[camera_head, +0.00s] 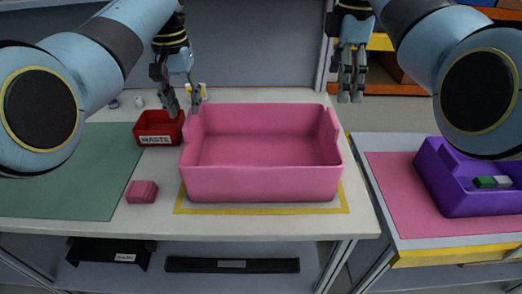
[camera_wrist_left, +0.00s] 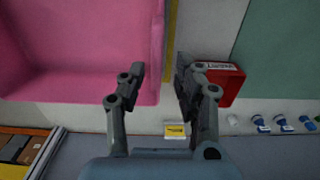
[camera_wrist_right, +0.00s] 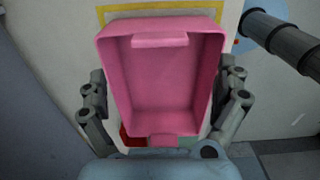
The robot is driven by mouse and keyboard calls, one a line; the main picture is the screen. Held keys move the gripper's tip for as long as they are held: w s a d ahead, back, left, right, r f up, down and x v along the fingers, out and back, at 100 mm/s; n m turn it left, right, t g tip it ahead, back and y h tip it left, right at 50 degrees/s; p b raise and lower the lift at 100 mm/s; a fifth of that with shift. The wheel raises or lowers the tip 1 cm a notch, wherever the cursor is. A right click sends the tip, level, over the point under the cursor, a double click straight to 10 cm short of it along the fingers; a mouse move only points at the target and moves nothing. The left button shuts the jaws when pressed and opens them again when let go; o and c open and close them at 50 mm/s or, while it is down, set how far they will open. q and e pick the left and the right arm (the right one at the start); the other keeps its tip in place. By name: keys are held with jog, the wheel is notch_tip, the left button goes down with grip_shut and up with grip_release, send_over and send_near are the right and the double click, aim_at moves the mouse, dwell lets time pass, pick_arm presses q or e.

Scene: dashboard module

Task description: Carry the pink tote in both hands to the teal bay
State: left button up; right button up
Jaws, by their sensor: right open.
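The pink tote (camera_head: 262,182) sits upright and empty on the table inside a yellow outline; it also shows in the left wrist view (camera_wrist_left: 75,50) and right wrist view (camera_wrist_right: 165,85). My left gripper (camera_head: 184,110) is open at the tote's left wall, between it and the red bin; its fingertips (camera_wrist_left: 160,68) lie on either side of the wall's edge in the left wrist view. Contact cannot be told. My right gripper (camera_head: 351,96) is open and empty, behind and above the tote's right end; its spread fingers (camera_wrist_right: 164,92) flank the tote in view. The teal bay (camera_head: 75,180) is a bare mat at left.
A red waste bin (camera_head: 154,141) stands between the teal mat and the tote. A small pink block (camera_head: 142,191) lies in front of it. On the right, a separate table has a pink mat (camera_head: 400,190) and a purple bin (camera_head: 450,190) holding small blocks.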

aim_at(190, 133)
pick_arm(q)
notch_tip(190, 133, down, 8)
jog(key=shift+f, duration=0.1)
pick_arm(e)
notch_tip(190, 133, down, 8)
jog(key=shift+f, duration=0.15)
pick_arm(q)
jog(key=shift+w+f, duration=0.1)
jog(key=shift+f, duration=0.65)
pick_arm(e)
jog(key=shift+w+f, duration=0.1)
jog(key=shift+f, duration=0.6)
pick_arm(q)
jog(key=shift+f, duration=0.6)
pick_arm(e)
jog(key=shift+f, duration=0.6)
pick_arm(q)
jog(key=c, duration=0.7)
pick_arm(e)
jog(key=c, duration=0.6)
pick_arm(q)
grip_shut()
pick_arm(e)
jog(key=c, duration=0.8)
